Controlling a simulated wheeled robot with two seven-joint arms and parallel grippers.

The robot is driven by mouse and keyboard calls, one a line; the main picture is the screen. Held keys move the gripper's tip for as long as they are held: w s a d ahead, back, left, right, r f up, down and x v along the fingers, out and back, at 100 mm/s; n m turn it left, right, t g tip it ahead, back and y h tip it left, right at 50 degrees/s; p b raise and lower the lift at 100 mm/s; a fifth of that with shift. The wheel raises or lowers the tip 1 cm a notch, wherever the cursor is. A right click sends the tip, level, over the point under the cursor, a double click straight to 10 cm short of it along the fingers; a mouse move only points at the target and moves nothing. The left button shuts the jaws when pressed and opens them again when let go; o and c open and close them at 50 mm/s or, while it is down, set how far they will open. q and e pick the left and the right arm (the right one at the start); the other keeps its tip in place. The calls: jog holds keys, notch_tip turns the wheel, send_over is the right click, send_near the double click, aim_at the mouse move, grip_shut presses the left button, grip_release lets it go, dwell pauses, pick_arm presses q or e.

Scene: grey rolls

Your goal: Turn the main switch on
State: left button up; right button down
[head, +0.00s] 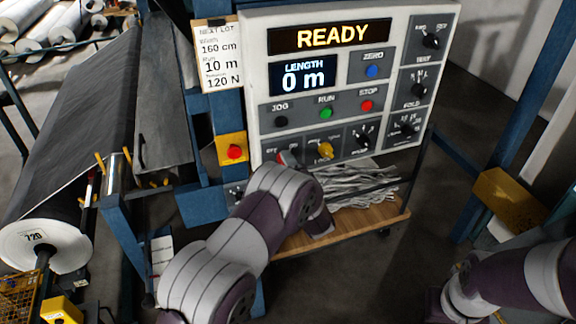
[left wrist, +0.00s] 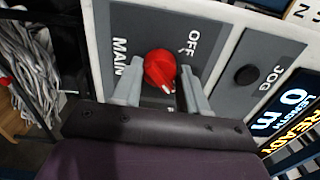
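The main switch is a red knob (left wrist: 160,69) on a grey plate, with MAIN and OFF printed beside it in the left wrist view. Its white mark is at the lower right of the knob, away from OFF. My left gripper (left wrist: 161,66) is open, with one finger on each side of the knob and small gaps showing. The control panel (head: 445,50) is lit, showing READY and 0 m. My right gripper is out of view.
A black JOG button (left wrist: 247,75) sits close to the switch. A red stop button on a yellow box (head: 233,150) is left of the panel. A yellow selector (head: 325,150) is to the right. Grey scraps (head: 360,188) lie on a wooden shelf below.

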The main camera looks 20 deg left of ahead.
pick_arm(q)
jog(key=o, duration=0.3)
jog(key=shift+a, duration=0.1)
jog(key=b+v, duration=0.4)
jog(key=v, duration=0.8)
jog(key=shift+s+d, duration=0.2)
